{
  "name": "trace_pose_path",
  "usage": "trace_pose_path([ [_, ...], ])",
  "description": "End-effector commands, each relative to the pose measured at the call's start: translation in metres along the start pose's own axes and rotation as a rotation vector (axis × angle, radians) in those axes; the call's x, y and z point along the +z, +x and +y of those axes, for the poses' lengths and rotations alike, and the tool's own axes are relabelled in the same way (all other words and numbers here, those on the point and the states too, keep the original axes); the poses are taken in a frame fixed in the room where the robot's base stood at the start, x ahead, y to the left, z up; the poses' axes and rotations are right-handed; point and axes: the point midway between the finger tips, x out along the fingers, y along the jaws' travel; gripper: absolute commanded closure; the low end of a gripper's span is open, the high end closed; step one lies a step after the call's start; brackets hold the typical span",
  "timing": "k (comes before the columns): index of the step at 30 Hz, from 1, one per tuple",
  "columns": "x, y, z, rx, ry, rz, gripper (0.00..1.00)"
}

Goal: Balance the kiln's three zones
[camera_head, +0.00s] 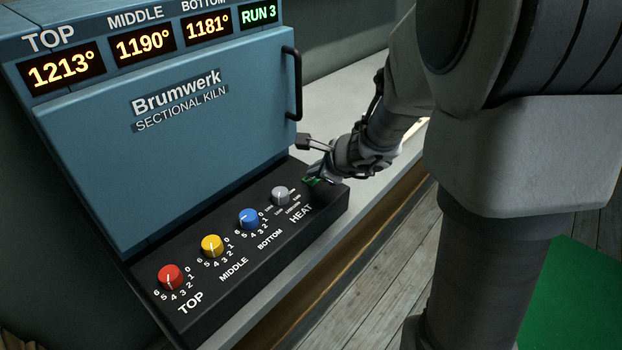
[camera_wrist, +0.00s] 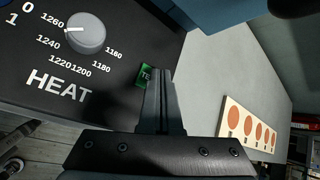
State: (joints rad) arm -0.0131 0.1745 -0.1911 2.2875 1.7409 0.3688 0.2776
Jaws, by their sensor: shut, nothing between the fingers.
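The blue kiln (camera_head: 190,150) shows TOP 1213°, MIDDLE 1190°, BOTTOM 1181° and RUN 3. On its black panel are a red TOP knob (camera_head: 170,277), a yellow MIDDLE knob (camera_head: 211,246), a blue BOTTOM knob (camera_head: 249,219) and a grey HEAT knob (camera_head: 280,196). In the wrist view the grey knob's (camera_wrist: 86,34) white mark points left, near 1240 and 1260. A green button (camera_head: 312,181) sits at the panel's right end. My gripper (camera_wrist: 160,72) is shut and empty, its fingertips over or beside the button (camera_wrist: 145,76), partly hiding its lettering. Contact cannot be told.
The kiln door has a black handle (camera_head: 293,85) on its right, close to my wrist. A pale card with orange-brown discs (camera_wrist: 246,126) lies on the grey bench (camera_wrist: 210,75) right of the panel. A green mat (camera_head: 570,300) lies on the plank floor.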

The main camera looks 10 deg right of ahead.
Motion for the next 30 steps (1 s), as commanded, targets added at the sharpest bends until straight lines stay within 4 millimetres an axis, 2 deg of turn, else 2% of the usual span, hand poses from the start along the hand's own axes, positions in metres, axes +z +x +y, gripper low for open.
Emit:
trace_pose_path([
  [30,-0.004,0.0053,0.004,0.001,0.0,0.001,1.0],
])
